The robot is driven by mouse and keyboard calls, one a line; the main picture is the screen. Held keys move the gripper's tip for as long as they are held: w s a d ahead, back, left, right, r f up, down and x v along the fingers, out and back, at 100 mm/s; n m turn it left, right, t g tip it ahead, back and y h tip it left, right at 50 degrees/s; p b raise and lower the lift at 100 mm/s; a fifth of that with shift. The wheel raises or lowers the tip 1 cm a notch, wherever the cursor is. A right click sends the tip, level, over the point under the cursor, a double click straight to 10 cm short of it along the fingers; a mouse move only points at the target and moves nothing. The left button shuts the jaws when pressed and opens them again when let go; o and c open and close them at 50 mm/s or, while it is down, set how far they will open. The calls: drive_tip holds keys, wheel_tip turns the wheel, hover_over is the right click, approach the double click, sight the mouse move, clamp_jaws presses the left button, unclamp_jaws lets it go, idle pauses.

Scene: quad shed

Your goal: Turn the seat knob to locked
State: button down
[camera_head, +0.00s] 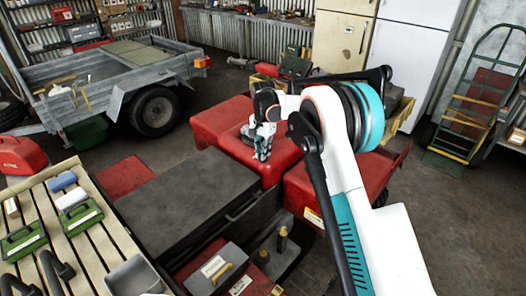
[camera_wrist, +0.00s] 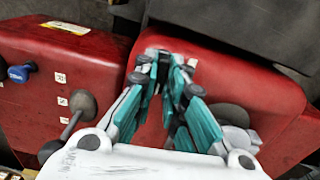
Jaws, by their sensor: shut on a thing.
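My gripper (camera_head: 262,155) points down at the red bodywork in the middle of the head view. In the wrist view its teal fingers (camera_wrist: 167,65) are close together against the red seat panel (camera_wrist: 268,100). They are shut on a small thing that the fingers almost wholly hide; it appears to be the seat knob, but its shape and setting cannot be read. A dark grey rounded part and a paler disc (camera_wrist: 237,140) show just right of the fingers.
Left of the fingers, a red panel carries a blue knob (camera_wrist: 20,73), a dark ball-ended lever (camera_wrist: 82,103) and small white labels. A dark flat cover (camera_head: 190,200) lies beside the red bodywork. A slatted bench (camera_head: 90,245) with tools stands at left, a grey trailer (camera_head: 110,75) behind.

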drive_tip(key=shift+m, duration=0.5)
drive_tip(key=c, duration=1.7)
unclamp_jaws()
drive_tip(key=shift+o, duration=0.2)
wheel_tip(320, 180, up, 12)
drive_tip(key=shift+r, duration=0.1)
